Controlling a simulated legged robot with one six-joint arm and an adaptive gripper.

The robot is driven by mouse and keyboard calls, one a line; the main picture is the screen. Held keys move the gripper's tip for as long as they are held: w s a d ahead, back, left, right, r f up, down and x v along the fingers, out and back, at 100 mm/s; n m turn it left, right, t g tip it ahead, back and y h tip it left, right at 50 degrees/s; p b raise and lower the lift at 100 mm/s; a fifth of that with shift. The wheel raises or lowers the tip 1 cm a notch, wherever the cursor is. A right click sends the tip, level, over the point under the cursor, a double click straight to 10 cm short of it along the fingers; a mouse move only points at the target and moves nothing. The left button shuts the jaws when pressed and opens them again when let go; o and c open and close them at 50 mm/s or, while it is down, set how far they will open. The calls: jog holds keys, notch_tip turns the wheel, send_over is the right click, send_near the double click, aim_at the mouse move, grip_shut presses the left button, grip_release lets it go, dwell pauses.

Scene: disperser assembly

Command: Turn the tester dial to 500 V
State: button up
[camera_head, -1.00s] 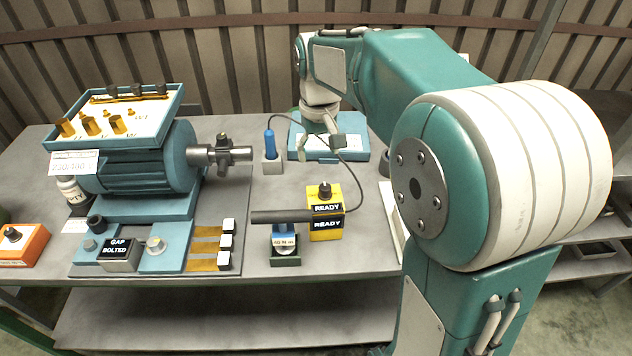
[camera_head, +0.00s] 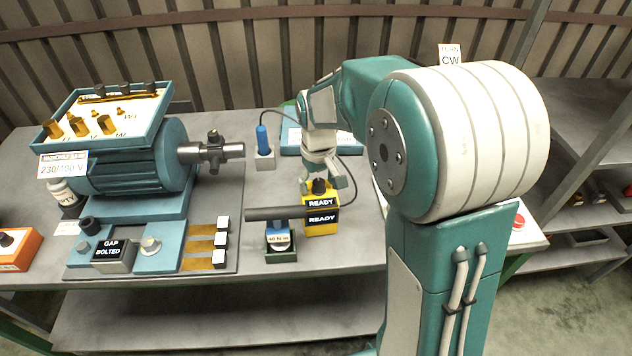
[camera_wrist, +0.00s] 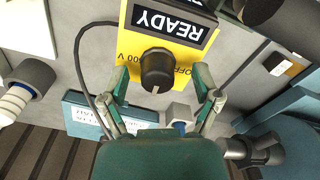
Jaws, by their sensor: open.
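The yellow tester (camera_head: 322,228) stands on the bench with two black READY labels. Its black dial (camera_wrist: 157,70) shows in the wrist view, with OFF printed at its right and a partly hidden "00 V" marking at its left, both upside down. The dial's white mark points toward the bottom of that picture, between the two markings. My gripper (camera_head: 324,182) is just above the dial in the head view. In the wrist view, my gripper's (camera_wrist: 161,80) fingers are open, one on each side of the dial, with gaps to it.
A dark bar (camera_head: 275,213) lies close to the tester's left, above a 40 N m tool (camera_head: 280,240). A blue probe (camera_head: 262,140) stands in a holder behind, with a dark cable running to the right. The motor (camera_head: 130,160) fills the bench's left side.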

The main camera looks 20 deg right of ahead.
jog(key=shift+d, duration=0.5)
jog(key=shift+c, duration=1.3)
jog(key=shift+a, duration=0.45)
grip_shut()
jog(key=shift+a, duration=0.2)
jog(key=shift+s+d+f+m, duration=0.1)
jog(key=shift+d+m, duration=0.2)
jog(key=m, duration=0.9)
jog(key=shift+f+m, duration=0.1)
jog(key=shift+m, duration=2)
